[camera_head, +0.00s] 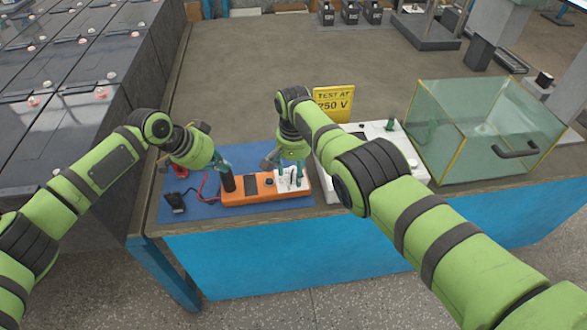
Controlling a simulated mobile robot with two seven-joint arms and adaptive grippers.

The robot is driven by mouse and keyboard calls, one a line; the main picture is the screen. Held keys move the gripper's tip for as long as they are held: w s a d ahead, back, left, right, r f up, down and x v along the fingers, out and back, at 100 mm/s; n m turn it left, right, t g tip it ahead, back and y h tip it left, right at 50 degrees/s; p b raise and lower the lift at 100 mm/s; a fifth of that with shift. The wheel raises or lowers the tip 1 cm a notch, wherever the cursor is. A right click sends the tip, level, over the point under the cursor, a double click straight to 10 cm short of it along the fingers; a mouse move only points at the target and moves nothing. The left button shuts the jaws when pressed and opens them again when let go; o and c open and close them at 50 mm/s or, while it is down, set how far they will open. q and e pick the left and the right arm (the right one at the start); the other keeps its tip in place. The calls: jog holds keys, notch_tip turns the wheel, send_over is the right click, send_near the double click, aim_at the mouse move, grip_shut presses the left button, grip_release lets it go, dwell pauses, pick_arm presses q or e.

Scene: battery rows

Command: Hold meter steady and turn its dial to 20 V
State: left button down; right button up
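The orange meter (234,198) lies on a blue mat (200,211) near the table's front edge. It has a dark window and a small dark knob on its top, and a white area towards its right end. A dark upright post (229,184) stands at its left end. My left gripper (223,168) is at the top of this post; whether its fingers are closed on it is unclear. My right gripper (290,177) points down over the white area at the meter's right end. Its fingers are small and partly hidden, and the dial's setting is not readable.
Red and black leads with a black piece (174,203) lie left of the meter. A yellow sign (333,103) reads "TEST AT 250 V". A white box (412,160) stands right of the meter, partly behind my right arm. A glass case (480,130) is further right. The table's middle is clear.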

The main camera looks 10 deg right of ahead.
aim_at(293, 172)
jog(key=c, duration=0.9)
jog(key=shift+a+m, duration=0.15)
jog(key=shift+m, duration=2.15)
jog(key=o, duration=1.1)
jog(key=shift+c, duration=0.2)
jog(key=shift+r, duration=0.15)
jog(key=shift+w+r, duration=0.1)
jog(key=shift+r, duration=0.2)
notch_tip(293, 172, up, 11)
jog(key=shift+s+r, duration=0.15)
jog(key=shift+s, duration=0.1)
